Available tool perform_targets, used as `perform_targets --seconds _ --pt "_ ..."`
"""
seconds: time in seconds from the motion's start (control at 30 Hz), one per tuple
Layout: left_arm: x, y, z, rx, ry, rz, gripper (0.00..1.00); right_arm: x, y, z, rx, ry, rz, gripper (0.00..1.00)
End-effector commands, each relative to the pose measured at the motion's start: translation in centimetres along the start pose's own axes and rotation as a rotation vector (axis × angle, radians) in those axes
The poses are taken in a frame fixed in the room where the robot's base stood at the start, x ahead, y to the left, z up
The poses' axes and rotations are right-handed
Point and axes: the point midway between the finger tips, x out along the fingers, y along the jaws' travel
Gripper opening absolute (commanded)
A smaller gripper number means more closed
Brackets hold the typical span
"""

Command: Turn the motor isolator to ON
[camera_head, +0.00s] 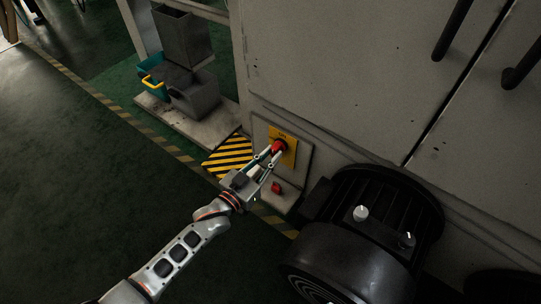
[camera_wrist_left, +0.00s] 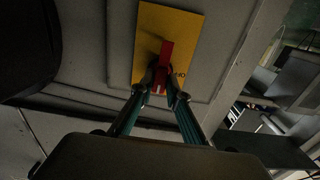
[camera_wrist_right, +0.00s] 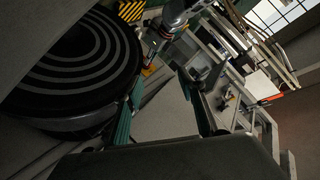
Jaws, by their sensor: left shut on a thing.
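The motor isolator is a red rotary handle (camera_head: 279,146) on a yellow plate (camera_head: 289,158), fixed to the grey cabinet wall. My left gripper (camera_head: 270,152) reaches it from the lower left and is shut on the red handle. In the left wrist view the handle (camera_wrist_left: 166,54) stands out from the yellow plate (camera_wrist_left: 185,32), its lower part between the fingertips (camera_wrist_left: 161,88).
A black motor (camera_head: 385,215) stands right of the isolator, close to the wall. A small red button (camera_head: 276,187) sits below the plate. Grey bins (camera_head: 193,95) and a teal crate (camera_head: 152,88) stand on a ledge at the back left. The green floor at left is clear.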

Motion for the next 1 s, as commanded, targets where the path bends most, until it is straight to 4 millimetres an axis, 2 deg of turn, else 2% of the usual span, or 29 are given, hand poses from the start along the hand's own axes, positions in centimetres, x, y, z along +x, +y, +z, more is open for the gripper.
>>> perform_targets --seconds 0.1,0.13,0.17,0.2,0.53,0.67,0.77,1.0 --pt "0.0 0.0 0.1 0.003 -0.001 0.000 0.00 0.0 0.0 0.0 0.000 0.000 0.000 0.40" --pt "0.0 0.0 0.1 0.003 -0.001 0.000 0.23 0.0 0.0 0.0 0.000 0.000 0.000 0.40" --pt "0.0 0.0 0.1 0.003 -0.001 0.000 0.31 0.0 0.0 0.0 0.000 -0.001 0.000 0.40" --pt "0.0 0.0 0.1 0.002 -0.001 0.000 0.32 0.0 0.0 0.0 -0.001 -0.001 -0.001 0.40" --pt "-0.1 0.0 0.0 0.001 -0.001 0.000 0.32 -0.1 0.0 0.2 -0.003 -0.005 -0.002 0.40" --pt "-0.9 0.0 0.2 0.001 -0.002 0.000 0.32 -0.1 0.0 0.1 -0.002 -0.004 -0.002 0.40" --pt "-2.2 0.0 0.2 0.002 -0.003 0.000 0.32 -0.1 0.0 0.1 -0.002 -0.003 -0.002 0.40" --pt "-7.1 -0.1 0.2 0.001 -0.003 -0.001 0.32 -0.1 0.0 0.1 -0.002 -0.002 -0.002 0.40"
